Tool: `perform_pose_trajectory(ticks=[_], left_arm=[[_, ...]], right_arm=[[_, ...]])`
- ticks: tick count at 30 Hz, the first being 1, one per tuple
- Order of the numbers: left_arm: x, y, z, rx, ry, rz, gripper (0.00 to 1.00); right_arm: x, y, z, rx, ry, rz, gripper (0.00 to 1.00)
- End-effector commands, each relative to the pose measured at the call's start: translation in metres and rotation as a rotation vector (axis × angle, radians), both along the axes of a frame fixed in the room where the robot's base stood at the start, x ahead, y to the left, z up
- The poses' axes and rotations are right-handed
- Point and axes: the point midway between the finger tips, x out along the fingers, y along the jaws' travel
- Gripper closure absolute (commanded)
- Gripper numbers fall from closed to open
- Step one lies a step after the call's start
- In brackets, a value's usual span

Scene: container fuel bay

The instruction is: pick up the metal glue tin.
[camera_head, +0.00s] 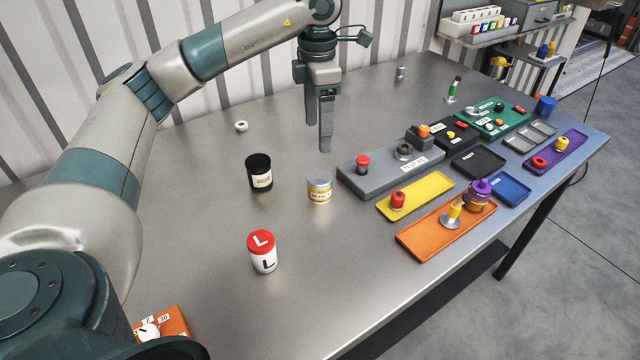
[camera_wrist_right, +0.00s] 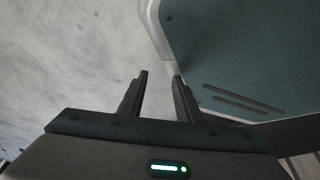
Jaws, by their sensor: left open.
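The metal glue tin (camera_head: 320,188) is a short silver can with a yellow and white label. It stands upright on the metal table in the head view. My left gripper (camera_head: 319,137) points down above and behind the tin, apart from it. Its fingers are open with nothing between them. My right gripper (camera_wrist_right: 161,76) shows in the right wrist view with its two fingers apart and empty. The tin is not visible in that view.
A black jar (camera_head: 259,172) stands left of the tin, and a red-lidded white jar (camera_head: 262,252) in front. A grey block with a red button (camera_head: 385,172) and a yellow tray (camera_head: 415,196) lie close on the right.

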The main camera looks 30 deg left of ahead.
Motion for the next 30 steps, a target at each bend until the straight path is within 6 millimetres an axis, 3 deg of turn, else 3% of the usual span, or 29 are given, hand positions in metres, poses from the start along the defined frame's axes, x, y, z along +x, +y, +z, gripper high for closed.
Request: perform_pose_trajectory(ticks=[12,18,30], left_arm=[[-0.001,0.0,-0.063,0.002,0.004,-0.001,0.31],[-0.001,0.0,-0.089,0.0,0.004,0.0,0.31],[0.0,0.0,-0.1,0.001,-0.001,0.0,0.31]], right_arm=[[-0.072,-0.03,-0.004,-0.053,0.173,-0.007,0.69],[-0.099,-0.04,-0.002,-0.07,0.234,-0.009,0.69],[-0.109,-0.043,-0.003,-0.077,0.258,-0.01,0.69]])
